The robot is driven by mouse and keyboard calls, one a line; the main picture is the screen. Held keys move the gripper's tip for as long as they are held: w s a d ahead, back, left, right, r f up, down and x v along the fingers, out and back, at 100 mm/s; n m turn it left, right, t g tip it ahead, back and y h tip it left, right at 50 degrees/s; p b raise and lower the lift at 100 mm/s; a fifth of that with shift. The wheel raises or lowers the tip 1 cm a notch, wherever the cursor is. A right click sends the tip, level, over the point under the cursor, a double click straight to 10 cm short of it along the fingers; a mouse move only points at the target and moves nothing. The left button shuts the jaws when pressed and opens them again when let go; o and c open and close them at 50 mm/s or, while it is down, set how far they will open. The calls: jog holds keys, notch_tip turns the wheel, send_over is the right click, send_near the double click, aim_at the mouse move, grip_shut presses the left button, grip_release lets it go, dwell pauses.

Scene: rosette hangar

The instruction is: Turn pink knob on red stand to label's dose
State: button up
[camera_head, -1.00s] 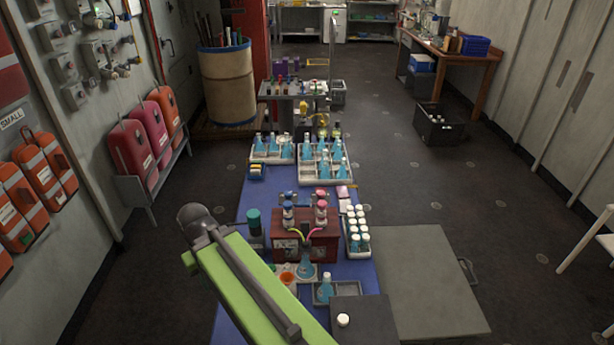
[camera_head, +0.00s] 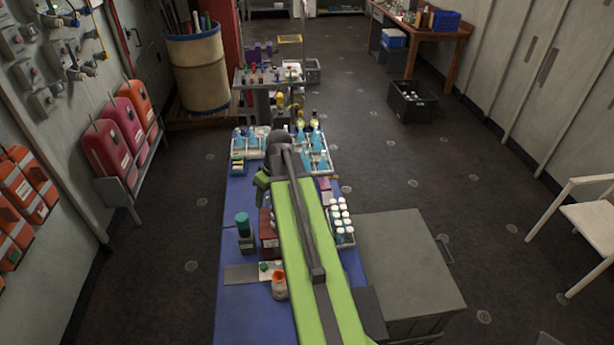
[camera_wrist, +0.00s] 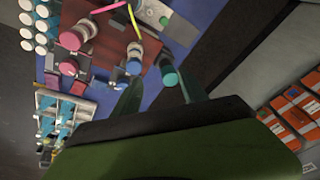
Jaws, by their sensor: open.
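The red stand (camera_wrist: 103,42) shows upside down at the top of the wrist view. A pink knob (camera_wrist: 69,68) and another pink round part (camera_wrist: 71,40) are on its left side. A white-and-blue part (camera_wrist: 135,49) and a blue knob (camera_wrist: 133,67) are on its right. My gripper (camera_wrist: 160,85) is open and empty, to the right of the pink knob and apart from it. In the head view my arm hides most of the red stand (camera_head: 267,235) and the knobs. I can read no dose label.
White-capped bottles (camera_head: 341,220) stand in a rack to the right of the stand. The teal-topped device (camera_head: 243,228) stands to its left. Flask trays (camera_head: 247,148) lie behind, and an orange-topped flask (camera_head: 279,286) is in front. A grey box (camera_head: 405,260) borders the blue table.

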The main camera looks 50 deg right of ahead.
jog(key=s+d+r+t+p, duration=0.15)
jog(key=s+d+r, duration=0.25)
jog(key=d, duration=0.5)
jog(key=s+d+r+p, duration=0.2)
jog(key=s+d+r, duration=0.15)
jog(key=d, duration=0.65)
jog(key=shift+h, duration=0.4)
jog(key=b+x, duration=1)
jog(key=x, duration=0.1)
jog(key=b+x, duration=0.5)
jog(key=x, duration=0.1)
jog(key=shift+s+a+f, duration=0.15)
jog(key=shift+s+a, duration=0.1)
jog(key=shift+s, duration=0.05)
jog(key=shift+w+f+b, duration=0.25)
jog(key=shift+f+b, duration=0.05)
jog(key=shift+b, duration=0.2)
jog(key=shift+r, duration=0.1)
grip_shut()
jog(key=shift+a, duration=0.2)
